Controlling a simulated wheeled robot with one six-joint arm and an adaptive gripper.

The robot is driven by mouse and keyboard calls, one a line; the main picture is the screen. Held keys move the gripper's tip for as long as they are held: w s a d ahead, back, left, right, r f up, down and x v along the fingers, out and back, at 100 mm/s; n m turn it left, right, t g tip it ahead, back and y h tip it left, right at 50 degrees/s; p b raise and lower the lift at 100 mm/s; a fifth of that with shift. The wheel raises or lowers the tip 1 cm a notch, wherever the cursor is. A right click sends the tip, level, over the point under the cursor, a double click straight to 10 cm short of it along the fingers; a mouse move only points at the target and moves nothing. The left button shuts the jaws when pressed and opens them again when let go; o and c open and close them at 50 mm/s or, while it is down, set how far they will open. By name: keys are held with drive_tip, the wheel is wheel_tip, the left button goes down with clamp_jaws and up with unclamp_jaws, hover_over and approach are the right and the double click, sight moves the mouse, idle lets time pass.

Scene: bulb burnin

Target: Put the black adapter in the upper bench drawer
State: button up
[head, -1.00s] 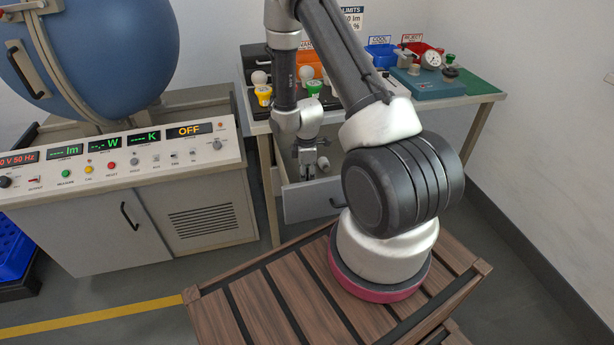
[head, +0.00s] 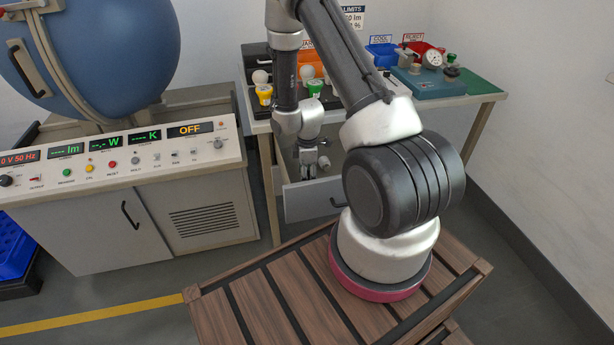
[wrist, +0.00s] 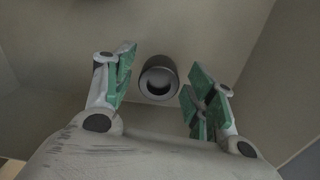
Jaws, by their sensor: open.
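The black adapter (wrist: 158,80) is a short dark cylinder with a pale, hollow-looking end. In the wrist view it is on the drawer floor between my fingers, with visible gaps on both sides. My gripper (wrist: 160,70) is open, its green-padded fingers spread apart. In the head view my gripper (head: 307,170) points down into the pulled-out bench drawer (head: 312,199). The drawer front hides part of the inside, and I cannot make out the adapter for certain there.
A control console (head: 120,160) stands left.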

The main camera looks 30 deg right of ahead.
drive_tip(key=s+a+r+m+t, duration=0.1)
drive_tip(key=s+r+m, duration=0.2)
drive_tip(key=r, duration=1.4)
drive_tip(key=s+a+r+m+t, duration=0.1)
drive_tip(key=s+a+r+m, duration=0.15)
drive_tip(key=r, duration=1.45)
drive_tip(key=s+r+m+t, duration=0.1)
drive_tip(key=s+r+m, duration=0.2)
drive_tip(key=s, duration=0.6)
drive_tip(key=s+a+r+m, duration=0.1)
drive_tip(key=s+r+m, duration=0.3)
drive_tip(key=s+r, duration=0.4)
drive_tip(key=shift+s+r+t, duration=0.25)
drive_tip(key=shift+s+t, duration=0.15)
drive_tip(key=shift+s, duration=0.3)
drive_tip(key=shift+a+m, duration=0.1)
drive_tip(key=shift+m, duration=0.15)
